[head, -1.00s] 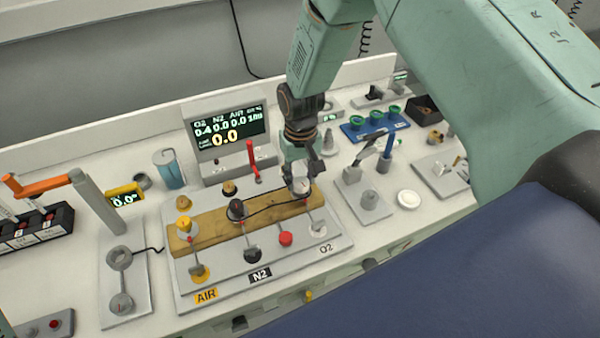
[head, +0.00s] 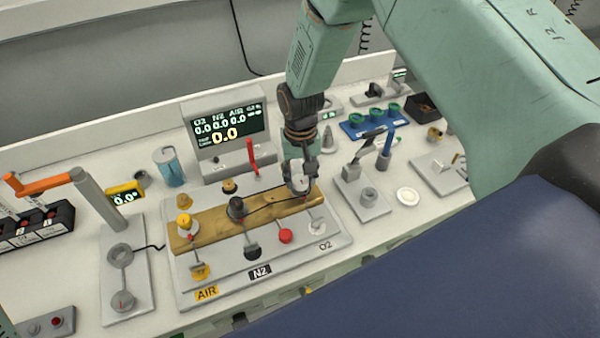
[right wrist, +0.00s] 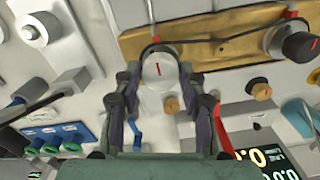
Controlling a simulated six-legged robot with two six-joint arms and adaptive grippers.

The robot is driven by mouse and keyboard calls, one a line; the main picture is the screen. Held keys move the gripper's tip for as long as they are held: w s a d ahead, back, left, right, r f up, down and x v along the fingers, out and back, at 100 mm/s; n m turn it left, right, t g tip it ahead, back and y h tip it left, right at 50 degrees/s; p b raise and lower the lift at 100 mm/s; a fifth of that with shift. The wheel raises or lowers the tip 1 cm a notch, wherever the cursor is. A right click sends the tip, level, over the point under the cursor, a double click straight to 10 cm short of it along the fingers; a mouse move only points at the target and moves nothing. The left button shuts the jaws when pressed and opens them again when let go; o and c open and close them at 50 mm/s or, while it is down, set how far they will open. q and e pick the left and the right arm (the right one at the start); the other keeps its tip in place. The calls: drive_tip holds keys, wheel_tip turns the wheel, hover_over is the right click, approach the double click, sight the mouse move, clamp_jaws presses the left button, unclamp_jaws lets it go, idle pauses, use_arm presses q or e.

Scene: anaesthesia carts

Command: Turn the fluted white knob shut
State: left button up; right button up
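The fluted white knob (head: 301,187) stands at the right end of the wooden strip on the gas panel, above the O2 label. In the right wrist view the fingertips of the right gripper (right wrist: 160,76) appear to touch the knob's sides. The display (head: 230,128) reads 0.0 for O2, N2 and AIR. My left gripper is not in view.
On the same wooden strip (head: 270,212) are a black knob (head: 236,207) and a yellow knob (head: 184,226). A red lever (head: 252,157) stands behind the strip. A grey block with a lever (head: 362,195) is close to the right of the panel.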

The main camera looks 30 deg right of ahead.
sight(300, 179)
drive_tip(key=o, duration=0.4)
drive_tip(key=shift+r, duration=0.1)
drive_tip(key=shift+w, duration=0.1)
drive_tip(key=shift+r, duration=0.2)
wheel_tip(300, 179, up, 12)
drive_tip(key=shift+f, duration=0.25)
